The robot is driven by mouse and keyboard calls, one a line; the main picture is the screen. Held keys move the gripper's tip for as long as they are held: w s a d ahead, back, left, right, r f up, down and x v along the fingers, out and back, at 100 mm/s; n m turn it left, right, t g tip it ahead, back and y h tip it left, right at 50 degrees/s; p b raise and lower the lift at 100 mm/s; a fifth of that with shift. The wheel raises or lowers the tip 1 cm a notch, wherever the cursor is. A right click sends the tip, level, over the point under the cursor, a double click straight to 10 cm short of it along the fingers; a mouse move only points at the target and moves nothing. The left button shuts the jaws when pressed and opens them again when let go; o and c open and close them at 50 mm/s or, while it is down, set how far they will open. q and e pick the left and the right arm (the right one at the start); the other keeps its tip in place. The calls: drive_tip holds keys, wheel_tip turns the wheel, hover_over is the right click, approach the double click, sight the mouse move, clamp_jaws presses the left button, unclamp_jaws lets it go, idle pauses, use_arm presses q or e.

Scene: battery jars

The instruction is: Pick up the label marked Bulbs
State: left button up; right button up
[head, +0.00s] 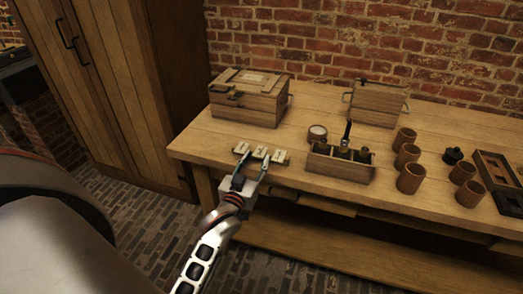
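Several small pale labels (260,152) stand in a row near the front left edge of the wooden workbench. Each has a dark mark, too small to read, so I cannot tell which one says Bulbs. My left gripper (254,161) is at the bench's front edge, right by the row. Its two fingers are spread apart, with no label clearly held between them. The fingers hide part of the row's lower edge, and I cannot tell whether they touch it. My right gripper is not in view.
A wooden chest (250,98) stands behind the labels. A divided wooden box (340,167) with dark items is to their right, with a small round jar (317,133) behind it. Several brown cups (410,178) stand farther right. A tall cabinet (110,80) is at left.

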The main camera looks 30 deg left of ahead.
use_arm(q)
drive_tip(key=c, duration=0.4)
drive_tip(key=shift+c, duration=0.3)
